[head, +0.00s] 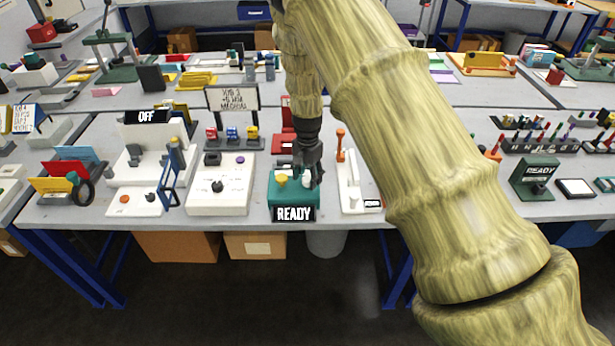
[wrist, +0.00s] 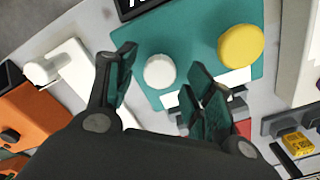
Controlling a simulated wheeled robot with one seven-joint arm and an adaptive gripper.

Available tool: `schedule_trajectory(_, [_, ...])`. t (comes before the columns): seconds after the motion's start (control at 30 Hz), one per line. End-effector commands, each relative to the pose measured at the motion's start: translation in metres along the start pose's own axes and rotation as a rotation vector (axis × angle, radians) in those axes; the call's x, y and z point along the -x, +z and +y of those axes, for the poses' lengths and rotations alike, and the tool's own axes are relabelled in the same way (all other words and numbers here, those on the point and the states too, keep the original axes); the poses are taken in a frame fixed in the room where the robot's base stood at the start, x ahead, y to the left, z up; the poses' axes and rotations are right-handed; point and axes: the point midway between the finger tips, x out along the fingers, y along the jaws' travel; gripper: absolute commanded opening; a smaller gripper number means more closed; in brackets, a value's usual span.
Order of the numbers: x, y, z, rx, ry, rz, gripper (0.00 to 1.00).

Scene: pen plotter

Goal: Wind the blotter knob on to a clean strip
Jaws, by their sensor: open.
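A teal box (head: 277,203) with a black READY sign (head: 294,214) stands near the table's front edge. It carries a yellow knob (head: 281,180) and a white knob (head: 308,180). No label shows which one is the blotter knob. In the wrist view, the white knob (wrist: 160,71) appears between the fingertips of my gripper (wrist: 163,70), and the yellow knob (wrist: 240,46) is to the right. My gripper (head: 309,178) is open and points down at the white knob, partly hiding it in the head view. I cannot tell whether the fingers touch it.
A white device with an orange-topped lever (head: 341,140) stands just right of the teal box. A white box with a dark knob (head: 217,187) stands to its left. A red device (head: 284,144) is behind it. Bare grey table shows in narrow gaps between them.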

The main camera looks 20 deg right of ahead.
Motion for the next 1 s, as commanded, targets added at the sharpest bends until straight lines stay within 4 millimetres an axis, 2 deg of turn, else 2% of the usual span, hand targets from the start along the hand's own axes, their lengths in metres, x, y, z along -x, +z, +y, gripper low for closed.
schedule_trajectory(0.4, [0.071,-0.001,-0.001,0.0,-0.003,0.003,0.53])
schedule_trajectory(0.6, [0.099,-0.001,-0.001,0.0,-0.002,0.002,0.53])
schedule_trajectory(0.8, [0.112,0.0,0.0,0.0,-0.001,0.001,0.53])
schedule_trajectory(1.0, [0.114,0.0,0.0,0.0,0.0,0.001,0.53])
